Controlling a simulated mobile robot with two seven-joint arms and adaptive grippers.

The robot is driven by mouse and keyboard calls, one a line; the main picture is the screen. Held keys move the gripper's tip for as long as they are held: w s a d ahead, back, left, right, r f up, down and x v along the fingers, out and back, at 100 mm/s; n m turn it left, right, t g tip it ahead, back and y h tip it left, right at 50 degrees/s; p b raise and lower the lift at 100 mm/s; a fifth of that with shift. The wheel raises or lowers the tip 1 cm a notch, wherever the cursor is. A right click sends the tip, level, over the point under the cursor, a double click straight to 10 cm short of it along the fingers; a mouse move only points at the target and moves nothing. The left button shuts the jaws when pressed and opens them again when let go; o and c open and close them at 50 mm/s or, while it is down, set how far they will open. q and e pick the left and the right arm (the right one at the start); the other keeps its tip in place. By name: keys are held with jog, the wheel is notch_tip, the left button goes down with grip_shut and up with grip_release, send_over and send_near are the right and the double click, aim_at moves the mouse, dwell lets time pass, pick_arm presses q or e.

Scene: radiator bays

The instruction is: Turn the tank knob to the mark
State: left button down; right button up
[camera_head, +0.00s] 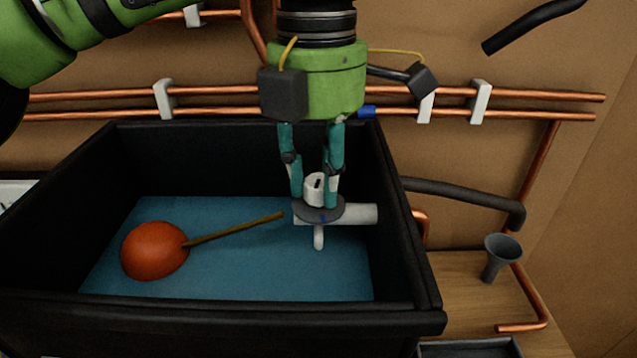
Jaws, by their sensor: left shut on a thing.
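The tank knob (313,186) is a small white knob with a dark line on its top. It sits above a round grey dial plate (331,213) that carries a blue mark near its front edge. A white pipe valve body shows under the plate, inside the black tank (417,290). My left gripper (314,198) points down from above with its teal fingers on both sides of the knob, shut on it. The fingers hide parts of the knob's sides and the plate's back. My right gripper is not in view.
An orange float (153,250) on a brass rod lies in the tank's left half over blue water. Copper pipes (540,97) in white clips run along the wall behind. A grey funnel (500,252) stands right of the tank, near a black hose (460,193).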

aim_at(318, 179)
pick_arm(q)
jog(key=shift+f+n+b, duration=0.1)
jog(key=shift+n+b, duration=0.75)
jog(key=shift+n, duration=1.15)
jog(key=c, duration=0.9)
grip_release()
jog(key=shift+c, duration=0.2)
notch_tip(318, 179, up, 8)
jog(key=shift+f, duration=0.15)
jog(key=shift+w+f, duration=0.1)
